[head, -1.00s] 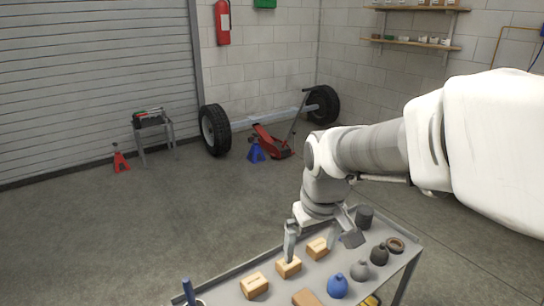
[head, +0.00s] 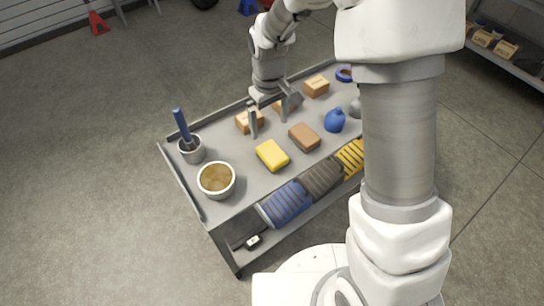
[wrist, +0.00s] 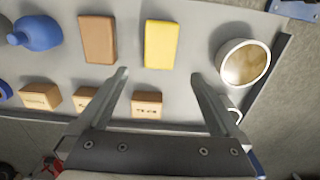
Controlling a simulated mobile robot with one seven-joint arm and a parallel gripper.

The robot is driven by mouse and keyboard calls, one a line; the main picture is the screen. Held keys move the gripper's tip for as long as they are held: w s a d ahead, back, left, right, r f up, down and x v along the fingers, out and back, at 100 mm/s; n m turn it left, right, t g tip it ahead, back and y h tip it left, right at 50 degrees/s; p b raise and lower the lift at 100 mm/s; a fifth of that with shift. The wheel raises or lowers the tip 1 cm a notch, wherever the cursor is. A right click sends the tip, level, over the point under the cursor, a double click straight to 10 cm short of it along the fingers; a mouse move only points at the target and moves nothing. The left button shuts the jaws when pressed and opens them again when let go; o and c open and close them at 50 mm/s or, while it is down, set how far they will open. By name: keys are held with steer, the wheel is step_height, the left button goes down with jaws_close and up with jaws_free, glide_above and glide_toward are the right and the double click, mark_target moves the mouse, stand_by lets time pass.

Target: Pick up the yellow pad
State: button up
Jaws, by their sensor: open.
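The yellow pad (head: 272,155) lies flat on the grey cart top (head: 238,178), beside a brown pad (head: 304,137). In the wrist view the yellow pad (wrist: 161,44) lies just beyond my fingertips, roughly centred between them. My gripper (head: 269,126) is open and empty above the cart, over the row of small wooden boxes. It also shows in the wrist view (wrist: 160,74) with its fingers spread wide. Nothing covers the yellow pad.
Wooden boxes (head: 249,121) stand behind the pads. A blue bottle-shaped object (head: 335,120) is right of the brown pad. A bowl (head: 216,180) and a cup with a blue-handled tool (head: 191,149) stand at the left. Striped items (head: 286,203) lie on the lower shelf.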

steer(key=b, duration=0.2)
glide_above(272, 153)
steer(key=w, duration=0.1)
steer(key=f, duration=0.6)
steer(key=shift+a+f, duration=0.3)
steer(key=shift+f, duration=0.1)
steer(key=f, duration=0.1)
steer(key=f+b, duration=0.1)
steer(key=f, duration=0.1)
steer(key=s+f+b, duration=0.1)
steer(key=shift+d+f, duration=0.3)
steer(key=shift+f, duration=0.35)
steer(key=c, duration=1.3)
